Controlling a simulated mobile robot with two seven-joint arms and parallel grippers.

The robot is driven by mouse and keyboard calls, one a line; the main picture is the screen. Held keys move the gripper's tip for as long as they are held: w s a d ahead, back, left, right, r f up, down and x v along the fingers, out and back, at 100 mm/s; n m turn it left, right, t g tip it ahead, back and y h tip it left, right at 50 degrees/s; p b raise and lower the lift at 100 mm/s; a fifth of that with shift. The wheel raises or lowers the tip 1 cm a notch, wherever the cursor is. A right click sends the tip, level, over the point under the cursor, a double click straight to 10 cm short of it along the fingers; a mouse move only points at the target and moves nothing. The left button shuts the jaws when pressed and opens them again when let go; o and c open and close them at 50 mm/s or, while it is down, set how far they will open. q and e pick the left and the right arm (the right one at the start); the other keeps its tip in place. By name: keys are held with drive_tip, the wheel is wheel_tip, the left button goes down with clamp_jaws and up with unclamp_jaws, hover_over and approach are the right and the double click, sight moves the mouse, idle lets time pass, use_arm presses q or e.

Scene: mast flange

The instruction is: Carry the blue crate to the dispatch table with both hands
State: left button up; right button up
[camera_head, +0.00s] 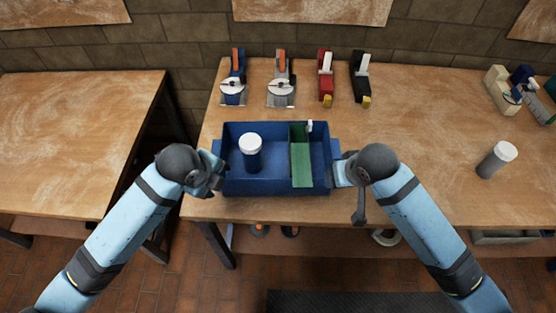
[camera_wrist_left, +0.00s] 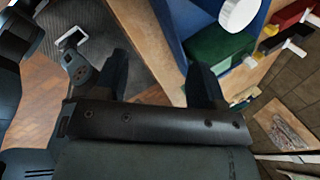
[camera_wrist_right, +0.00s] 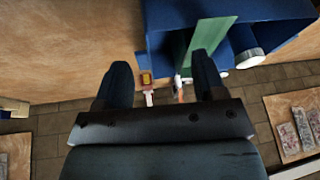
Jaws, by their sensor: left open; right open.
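The blue crate (camera_head: 272,188) sits near the front edge of the wooden table. In it are a blue bottle with a white cap (camera_head: 250,146), a green block or board (camera_head: 301,165) and a small white-tipped thing at the back right. My left gripper (camera_head: 216,176) is open at the crate's left end. My right gripper (camera_head: 338,173) is open at its right end. The crate also shows beyond the fingers in the left wrist view (camera_wrist_left: 181,18) and the right wrist view (camera_wrist_right: 158,42). I cannot tell whether the fingers touch it. No table is visibly marked as dispatch.
A second, bare wooden table (camera_head: 70,140) stands left, across a gap. Behind the crate stand a blue tool (camera_head: 233,80), a grey one (camera_head: 281,82), a red one (camera_head: 325,78) and a black one (camera_head: 361,78). A white-capped grey bottle (camera_head: 494,162) stands right.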

sight(216, 149)
use_arm(q)
drive_tip(key=w+a+r+m+y, duration=0.1)
drive_tip(key=w+a+m+y, duration=0.1)
drive_tip(key=w+m, duration=0.9)
drive_tip(key=shift+w+a+r, duration=0.3)
drive_tip(key=shift+a+r, duration=0.05)
drive_tip(key=shift+a, duration=0.45)
use_arm(e)
drive_tip(key=w+d+r+m+h, duration=0.1)
drive_tip(key=w+d+r, duration=0.1)
drive_tip(key=w, duration=0.9)
drive_tip(key=shift+w+m+h, duration=0.3)
drive_tip(key=shift+m, duration=0.1)
drive_tip(key=shift+d, duration=0.1)
use_arm(q)
drive_tip(key=x, duration=1.3)
drive_tip(key=shift+w+f, duration=0.2)
drive_tip(key=shift+f, duration=0.1)
use_arm(e)
drive_tip(key=x, duration=1.3)
drive_tip(key=shift+w+f, duration=0.25)
drive_tip(key=shift+w, duration=0.05)
use_arm(q)
clamp_jaws()
use_arm(e)
clamp_jaws()
